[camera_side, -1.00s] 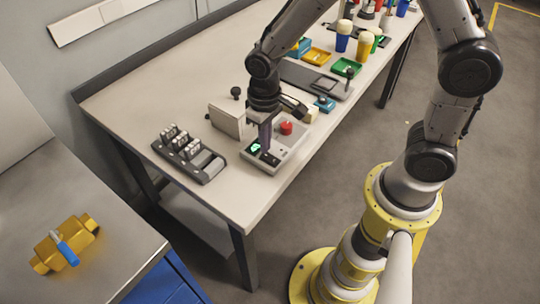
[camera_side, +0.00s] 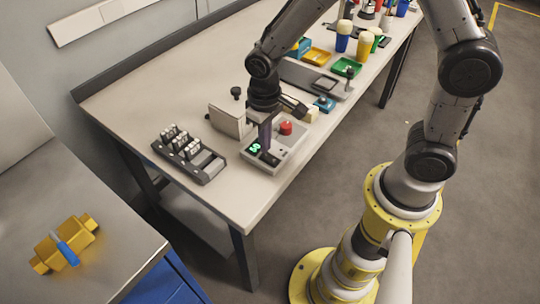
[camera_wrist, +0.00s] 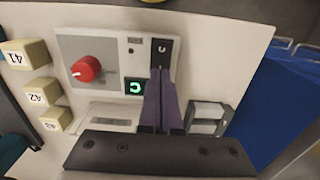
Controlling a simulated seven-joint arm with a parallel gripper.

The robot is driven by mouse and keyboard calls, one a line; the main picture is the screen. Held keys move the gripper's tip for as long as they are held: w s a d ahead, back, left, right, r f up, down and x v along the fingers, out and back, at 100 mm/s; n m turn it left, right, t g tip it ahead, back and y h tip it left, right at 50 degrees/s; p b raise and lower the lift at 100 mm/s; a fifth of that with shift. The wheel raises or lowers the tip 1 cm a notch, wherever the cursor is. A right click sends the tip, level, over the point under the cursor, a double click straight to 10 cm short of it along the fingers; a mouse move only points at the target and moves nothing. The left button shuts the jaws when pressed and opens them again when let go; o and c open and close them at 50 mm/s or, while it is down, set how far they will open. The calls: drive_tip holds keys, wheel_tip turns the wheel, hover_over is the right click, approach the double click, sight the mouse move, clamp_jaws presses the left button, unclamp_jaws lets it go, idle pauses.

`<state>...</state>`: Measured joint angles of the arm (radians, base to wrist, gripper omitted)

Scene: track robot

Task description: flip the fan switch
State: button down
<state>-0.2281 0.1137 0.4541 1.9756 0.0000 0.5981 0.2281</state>
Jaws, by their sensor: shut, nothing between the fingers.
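A grey control box (camera_side: 284,153) sits near the front edge of the long table, with a red knob (camera_side: 286,128) and a lit green display (camera_side: 255,148). Its black rocker switch (camera_wrist: 162,53) shows in the wrist view beside the display, with a small label next to it. In the side view the black switch area (camera_side: 270,159) lies just in front of the fingertips. My gripper (camera_side: 266,148) points down over the box, its purple fingers together and empty. In the wrist view its fingertips (camera_wrist: 162,72) are at the near end of the switch; I cannot tell whether they touch it.
A grey unit with several white switches (camera_side: 189,153) stands left of the box, and an upright beige panel (camera_side: 228,119) stands behind it. Numbered yellow blocks (camera_wrist: 42,92) lie close by. Cups and trays fill the far table end.

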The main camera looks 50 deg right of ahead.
drive_tip(key=shift+f, duration=0.9)
idle(0.7)
drive_tip(key=shift+r, duration=3.5)
drive_tip(key=s+d+r+m+t, duration=0.1)
drive_tip(key=s+d+r+t, duration=0.1)
drive_tip(key=r, duration=0.4)
drive_tip(key=s+d+r+t, duration=0.1)
drive_tip(key=d+r+t, duration=0.15)
drive_tip(key=r, duration=0.35)
drive_tip(key=s+d+r+n+t, duration=0.1)
drive_tip(key=s+d+r, duration=0.1)
drive_tip(key=s, duration=1.1)
drive_tip(key=shift+d, duration=0.5)
